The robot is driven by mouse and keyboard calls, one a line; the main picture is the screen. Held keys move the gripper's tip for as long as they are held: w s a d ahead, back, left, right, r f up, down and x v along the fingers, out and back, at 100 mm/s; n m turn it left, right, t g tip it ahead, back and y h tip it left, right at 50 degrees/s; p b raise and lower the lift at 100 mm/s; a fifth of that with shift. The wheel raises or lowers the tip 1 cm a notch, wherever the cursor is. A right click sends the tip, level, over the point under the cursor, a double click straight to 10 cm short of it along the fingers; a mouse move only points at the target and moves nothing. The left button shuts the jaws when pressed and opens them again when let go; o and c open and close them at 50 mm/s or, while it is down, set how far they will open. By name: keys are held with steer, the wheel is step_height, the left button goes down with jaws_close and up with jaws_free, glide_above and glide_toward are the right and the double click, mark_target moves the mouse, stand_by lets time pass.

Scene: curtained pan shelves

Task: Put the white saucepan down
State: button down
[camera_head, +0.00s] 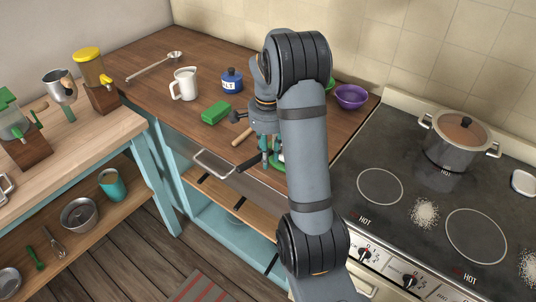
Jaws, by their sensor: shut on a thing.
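My gripper (269,160) points down at the front edge of the wooden counter, partly covered by my own arm. It is shut on a dark handle (246,167) that sticks out to the left. A small white patch, which looks like part of the white saucepan (279,155), shows beside the fingers. The rest of the pan is hidden behind my arm. I cannot tell whether the pan touches anything beneath it.
On the wooden counter (150,47) stand a white jug (184,84), a blue salt pot (231,80), a green block (216,112) and a purple bowl (351,97). The stove (400,215) at right bears a lidded pot (452,145).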

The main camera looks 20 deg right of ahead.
steer(key=shift+f+b, duration=0.25)
steer(key=shift+b, duration=0.05)
steer(key=c, duration=1.4)
jaws_free()
steer(key=shift+o, duration=0.2)
step_height(320, 180, up, 12)
steer(key=shift+c, duration=0.4)
jaws_close()
